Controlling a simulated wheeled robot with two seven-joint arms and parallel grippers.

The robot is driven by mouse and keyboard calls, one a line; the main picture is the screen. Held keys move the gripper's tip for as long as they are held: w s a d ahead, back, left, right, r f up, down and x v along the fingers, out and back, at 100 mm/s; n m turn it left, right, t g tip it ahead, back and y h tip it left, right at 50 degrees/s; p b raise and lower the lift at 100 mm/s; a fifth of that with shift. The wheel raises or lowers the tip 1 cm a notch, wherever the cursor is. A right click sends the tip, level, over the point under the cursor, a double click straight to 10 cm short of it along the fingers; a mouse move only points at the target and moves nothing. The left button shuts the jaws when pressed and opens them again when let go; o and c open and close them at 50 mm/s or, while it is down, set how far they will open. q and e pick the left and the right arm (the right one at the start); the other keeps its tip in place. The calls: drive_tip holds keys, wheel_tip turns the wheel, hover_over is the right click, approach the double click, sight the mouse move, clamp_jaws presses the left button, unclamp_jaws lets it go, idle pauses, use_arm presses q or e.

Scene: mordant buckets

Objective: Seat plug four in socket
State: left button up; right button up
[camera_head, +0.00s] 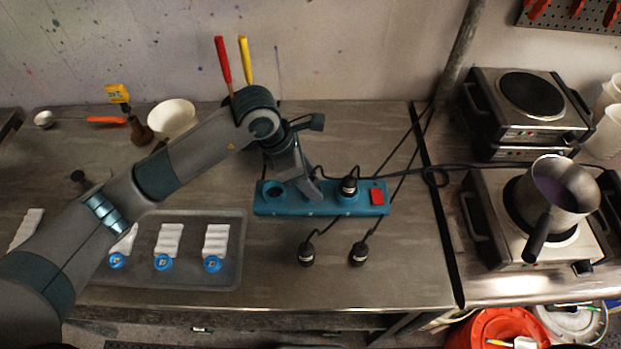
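A teal power strip (330,208) lies on the steel bench. A round socket (273,188) at its left end shows empty. A black plug (349,186) stands in the socket near the red switch (377,196). Two more black plugs, a left one (307,254) and a right one (358,254), lie on the bench in front of the strip with cords attached. My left gripper (309,190) points down over the middle of the strip. Its fingers cover what is under them, and I cannot tell whether a plug is between them. My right gripper is out of view.
Black cords (400,165) run right from the strip. Hot plates stand at right, one bearing a steel pot (556,190). A grey tray (200,275) with white bundles and blue rings lies at left. A white bowl (172,117) stands behind my arm.

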use_arm(q)
drive_tip(key=shift+r, duration=0.1)
drive_tip(key=shift+r+p, duration=0.15)
drive_tip(key=shift+p, duration=0.15)
drive_tip(key=shift+a+r+b, duration=0.15)
drive_tip(key=shift+r+b, duration=0.05)
drive_tip(key=shift+b, duration=0.2)
drive_tip(key=w+b+v, duration=0.1)
drive_tip(key=b+v, duration=0.3)
drive_tip(key=v, duration=0.7)
drive_tip(key=shift+s+r, duration=0.15)
drive_tip(key=shift+s, duration=0.35)
